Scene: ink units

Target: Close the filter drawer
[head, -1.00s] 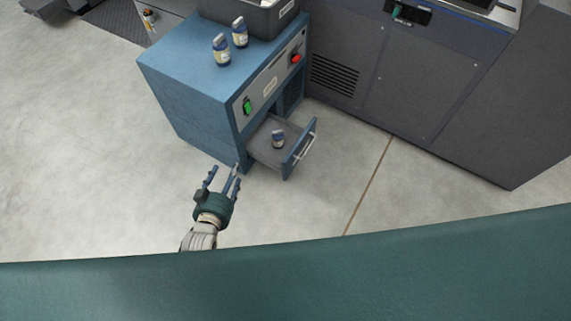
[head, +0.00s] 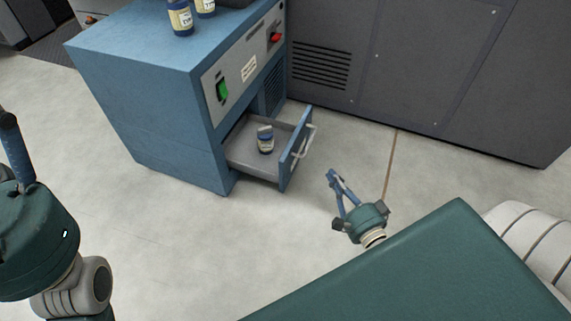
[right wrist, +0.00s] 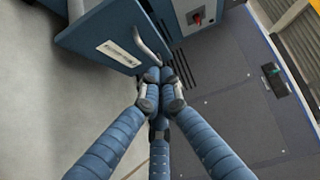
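The filter drawer (head: 285,160) is pulled out of the lower front of the blue cabinet (head: 150,105). A small labelled bottle (head: 265,140) stands inside it. The drawer's pale bar handle (head: 303,142) faces right; in the right wrist view the handle (right wrist: 150,45) lies just beyond my fingertips. My right gripper (head: 335,175) is to the right of the drawer front, apart from it in the head view. Its fingers (right wrist: 160,90) are drawn together with nothing seen between them. My left gripper (head: 15,150) is cut off at the left edge, and its opening cannot be judged.
Bottles (head: 181,18) stand on the cabinet top. A green switch (head: 222,90) and a red knob (head: 276,37) are on the cabinet front. A large dark grey machine (head: 420,75) stands behind. The floor (head: 270,235) in front is clear.

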